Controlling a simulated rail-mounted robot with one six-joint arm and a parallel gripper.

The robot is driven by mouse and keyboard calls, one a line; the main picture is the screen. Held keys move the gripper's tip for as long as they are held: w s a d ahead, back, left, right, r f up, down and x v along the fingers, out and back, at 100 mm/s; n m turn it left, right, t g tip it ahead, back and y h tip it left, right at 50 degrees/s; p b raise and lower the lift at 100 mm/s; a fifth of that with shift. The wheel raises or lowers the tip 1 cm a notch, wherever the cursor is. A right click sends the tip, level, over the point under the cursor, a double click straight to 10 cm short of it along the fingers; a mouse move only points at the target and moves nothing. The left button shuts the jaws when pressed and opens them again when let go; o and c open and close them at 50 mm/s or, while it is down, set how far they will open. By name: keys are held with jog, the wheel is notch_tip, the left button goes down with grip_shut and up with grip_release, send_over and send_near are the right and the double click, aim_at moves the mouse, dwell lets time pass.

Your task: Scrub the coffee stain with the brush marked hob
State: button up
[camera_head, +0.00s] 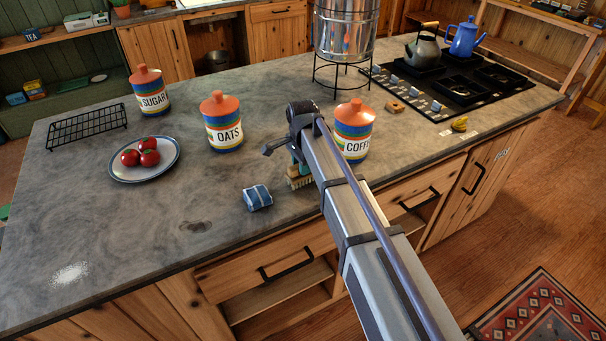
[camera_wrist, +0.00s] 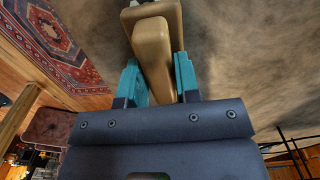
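A wooden brush (camera_head: 300,183) with pale bristles is at the end of my arm, by the counter's front edge, partly hidden by the arm. In the wrist view its tan wooden body (camera_wrist: 155,60) lies between the teal fingers of my gripper (camera_wrist: 158,80), which appear shut on it. I see no marking on it, and cannot tell whether its bristles touch the counter. A brown coffee-like stain (camera_head: 196,227) is on the grey counter (camera_head: 130,235), left of the brush. A whitish patch (camera_head: 70,273) lies farther left.
A plate (camera_head: 120,172) of red fruit, a black rack (camera_head: 88,127), and sugar (camera_head: 149,92), oats (camera_head: 222,122) and coffee (camera_head: 353,130) canisters stand behind. A yellow item (camera_head: 460,124) lies by the hob (camera_head: 450,85). The front-left counter is largely clear.

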grip_shut()
notch_tip(320, 180, up, 6)
jog(key=p, duration=0.6)
jog(key=shift+r, duration=0.1)
